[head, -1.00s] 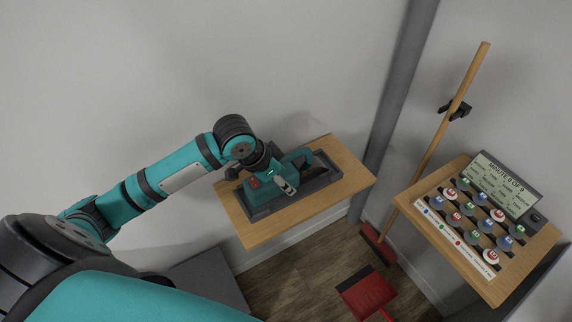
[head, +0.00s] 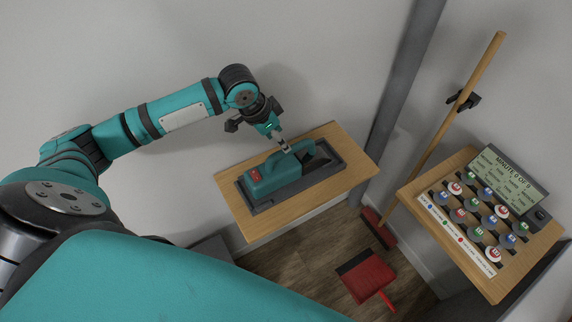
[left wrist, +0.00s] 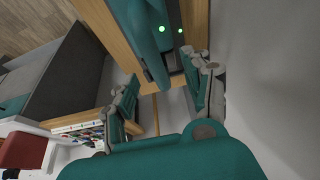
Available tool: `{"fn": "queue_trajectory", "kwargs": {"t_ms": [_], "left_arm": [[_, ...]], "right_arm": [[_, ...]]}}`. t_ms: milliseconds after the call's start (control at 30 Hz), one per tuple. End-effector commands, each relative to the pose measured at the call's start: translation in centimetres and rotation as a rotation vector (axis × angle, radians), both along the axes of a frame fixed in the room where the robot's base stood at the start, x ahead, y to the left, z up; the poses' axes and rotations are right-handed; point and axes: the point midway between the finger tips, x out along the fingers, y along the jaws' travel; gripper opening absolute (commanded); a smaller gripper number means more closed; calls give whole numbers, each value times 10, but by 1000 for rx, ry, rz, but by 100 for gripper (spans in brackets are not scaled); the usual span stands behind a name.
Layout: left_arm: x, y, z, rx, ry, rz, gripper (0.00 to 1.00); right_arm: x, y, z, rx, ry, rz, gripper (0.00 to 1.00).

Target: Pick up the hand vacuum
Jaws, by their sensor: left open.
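The hand vacuum (head: 275,177) is teal with a red patch on top and a raised handle. It lies in a dark grey tray (head: 262,207) on a wooden shelf. My left gripper (head: 285,147) is open, above the vacuum near its handle, in the head view. In the left wrist view, the vacuum's teal handle (left wrist: 150,55) shows in the gap between the spread fingers of my left gripper (left wrist: 163,98). Whether the fingers touch the handle cannot be told. My right gripper is not in view.
The wooden shelf (head: 235,222) sits against the wall, beside a grey post (head: 397,95). A broom (head: 440,130) leans on the right, with a red dustpan (head: 367,278) on the floor. A second shelf (head: 412,196) holds a display and several coloured round pieces.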

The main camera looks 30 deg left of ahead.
Motion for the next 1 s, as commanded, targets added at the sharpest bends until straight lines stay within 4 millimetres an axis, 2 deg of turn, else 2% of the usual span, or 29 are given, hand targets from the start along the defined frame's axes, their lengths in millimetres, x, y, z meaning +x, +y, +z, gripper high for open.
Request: {"fn": "queue_trajectory", "kwargs": {"t_ms": [100,267,500,800,1000], "left_arm": [[3,-2,-7,0,-1,-1,50],[3,-7,-19,-1,3,-2,50],[10,-16,-52,0,1,0,50],[12,-16,-59,1,-2,-1,50],[12,-16,-59,1,-2,-1,25]], "right_arm": [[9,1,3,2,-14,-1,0],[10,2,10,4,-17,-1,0],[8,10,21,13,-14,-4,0],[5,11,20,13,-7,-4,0],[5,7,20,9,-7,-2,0]]}}
